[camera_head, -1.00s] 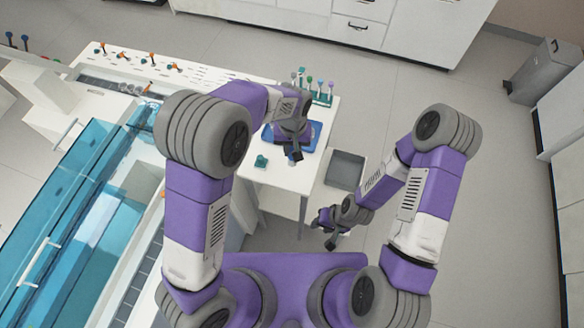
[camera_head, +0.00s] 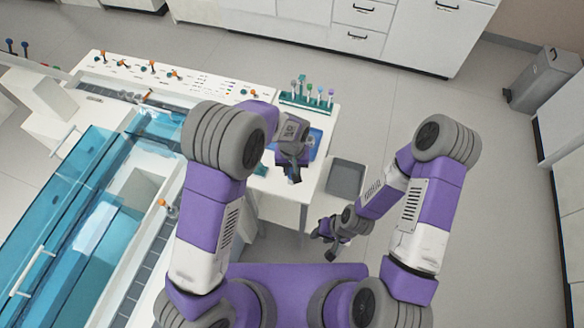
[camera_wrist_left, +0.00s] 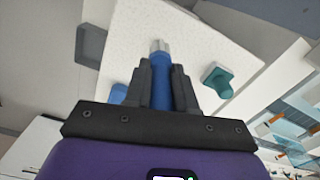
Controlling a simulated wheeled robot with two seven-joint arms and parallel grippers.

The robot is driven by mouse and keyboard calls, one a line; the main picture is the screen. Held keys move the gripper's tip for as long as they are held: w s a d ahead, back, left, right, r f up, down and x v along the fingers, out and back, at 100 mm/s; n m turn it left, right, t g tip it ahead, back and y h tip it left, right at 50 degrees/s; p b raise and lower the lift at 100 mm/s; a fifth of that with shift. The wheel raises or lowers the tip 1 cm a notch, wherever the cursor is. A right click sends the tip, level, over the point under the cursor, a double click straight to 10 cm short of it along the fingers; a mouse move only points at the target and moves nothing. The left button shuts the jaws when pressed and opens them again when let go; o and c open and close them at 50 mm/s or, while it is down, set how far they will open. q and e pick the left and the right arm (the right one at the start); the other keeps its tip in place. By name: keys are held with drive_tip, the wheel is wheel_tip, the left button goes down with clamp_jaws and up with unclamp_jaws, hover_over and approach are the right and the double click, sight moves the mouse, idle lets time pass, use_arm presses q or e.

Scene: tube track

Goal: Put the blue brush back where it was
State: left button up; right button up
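The blue brush (camera_wrist_left: 161,72) shows in the left wrist view as a blue shaft with a pale tip. It lies between the two dark fingers of my left gripper (camera_wrist_left: 162,88), which are closed on it. In the head view my left gripper (camera_head: 293,175) is over the front part of the white table, with a bit of blue at its tips. A green rack (camera_head: 308,105) with several coloured-top items stands at the table's back. My right gripper (camera_head: 324,244) hangs low to the right of the table, empty, its fingers apart.
A blue mat (camera_head: 316,140) lies on the white table (camera_head: 284,207), partly behind my left gripper. A teal block (camera_wrist_left: 217,80) sits on the tabletop. A grey bin (camera_head: 346,178) stands right of the table. A machine with a clear blue cover (camera_head: 75,215) fills the left.

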use_arm(q)
drive_tip(key=o, duration=0.4)
drive_tip(key=shift+r, duration=0.3)
wheel_tip(320, 180, up, 12)
drive_tip(key=shift+f+p, duration=0.1)
drive_tip(key=shift+p, duration=1)
